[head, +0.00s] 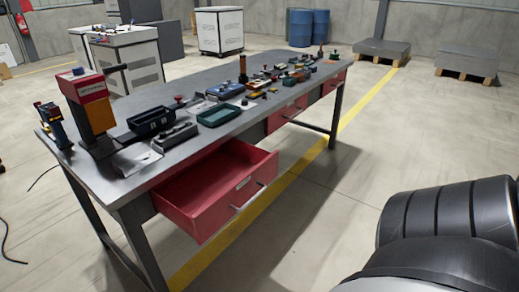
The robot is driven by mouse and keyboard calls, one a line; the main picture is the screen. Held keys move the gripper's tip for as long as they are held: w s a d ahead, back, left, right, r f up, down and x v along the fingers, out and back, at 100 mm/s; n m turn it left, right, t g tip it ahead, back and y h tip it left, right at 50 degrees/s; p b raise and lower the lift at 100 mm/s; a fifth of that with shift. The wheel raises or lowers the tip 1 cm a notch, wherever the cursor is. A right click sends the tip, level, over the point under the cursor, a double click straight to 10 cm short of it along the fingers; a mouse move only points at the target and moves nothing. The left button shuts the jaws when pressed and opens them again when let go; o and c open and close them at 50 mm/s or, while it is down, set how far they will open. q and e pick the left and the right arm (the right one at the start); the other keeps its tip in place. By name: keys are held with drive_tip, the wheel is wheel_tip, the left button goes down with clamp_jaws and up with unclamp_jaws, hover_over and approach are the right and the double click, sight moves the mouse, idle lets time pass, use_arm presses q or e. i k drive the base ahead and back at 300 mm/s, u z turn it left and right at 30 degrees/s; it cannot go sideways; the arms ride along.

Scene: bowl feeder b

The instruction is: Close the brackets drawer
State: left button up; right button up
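A red drawer (228,204) stands pulled far out from under the near end of the grey workbench (105,184). It has a label and a thin bar handle (248,196) on its front, and its visible inside looks empty. Two more red drawers, a middle one (287,114) and a far one (333,83), sit flush under the bench. I cannot read which one is the brackets drawer. A dark arm part of mine fills the lower right, apart from the bench. Neither gripper shows.
On the bench stand a red and orange press (91,105), a black tray (151,121), a green tray (219,115) and many small parts. The floor right of the bench, with a yellow line (352,116), is clear. Pallets (382,49) and blue barrels (310,27) stand far back.

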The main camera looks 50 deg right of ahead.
sight(200, 198)
drive_tip(key=u, duration=0.9)
drive_tip(key=i, duration=0.9)
drive_tip(key=z, duration=3.05)
drive_tip(key=i, duration=0.5)
drive_tip(key=u, duration=0.7)
drive_tip(key=k, duration=0.65)
drive_tip(key=z, duration=0.35)
drive_tip(key=i, duration=0.8)
